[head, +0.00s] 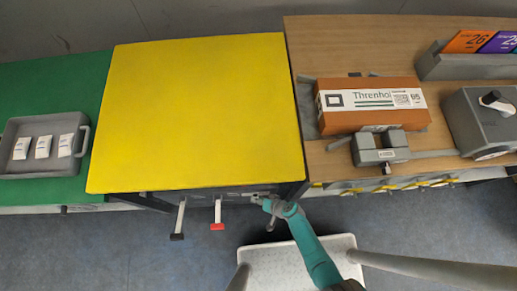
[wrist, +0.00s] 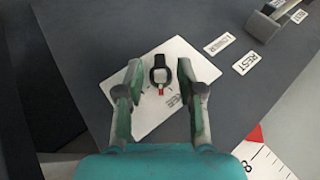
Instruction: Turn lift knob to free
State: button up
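The lift knob (wrist: 159,73) is small, round and black with a red pointer mark, and sits on a white plate (wrist: 150,112) on a dark grey panel. The red mark points towards the bottom of the wrist view. Print on the plate near the right finger is partly hidden and I cannot read it. My gripper (wrist: 160,71) is open, with one finger on each side of the knob and gaps visible. In the head view my gripper (head: 270,206) is at the front edge of the yellow-topped table (head: 200,110); the knob cannot be made out there.
Labels LOWER (wrist: 219,44) and REST (wrist: 246,63) lie right of the plate, near a grey lever (wrist: 270,20). A red pointer (wrist: 249,140) and scale are lower right. Two levers, dark-ended (head: 178,222) and red-ended (head: 217,215), project from the table front.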

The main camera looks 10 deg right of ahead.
jog(key=shift+a+f, duration=0.1)
jog(key=shift+f, duration=0.1)
grip_shut()
jog(key=shift+a+r+n+h, duration=0.2)
jog(key=shift+n+h, duration=0.1)
jog(key=shift+h, duration=0.7)
jog(key=shift+w+a+n+h, duration=0.1)
jog(key=shift+n+h, duration=0.05)
jog(key=shift+h, duration=0.5)
jog(key=shift+a+n+h, duration=0.1)
jog(key=shift+n+h, duration=0.05)
jog(key=shift+h, duration=0.8)
jog(key=shift+a+g+h, duration=0.2)
jog(key=shift+g+h, duration=0.1)
jog(key=shift+h, duration=0.8)
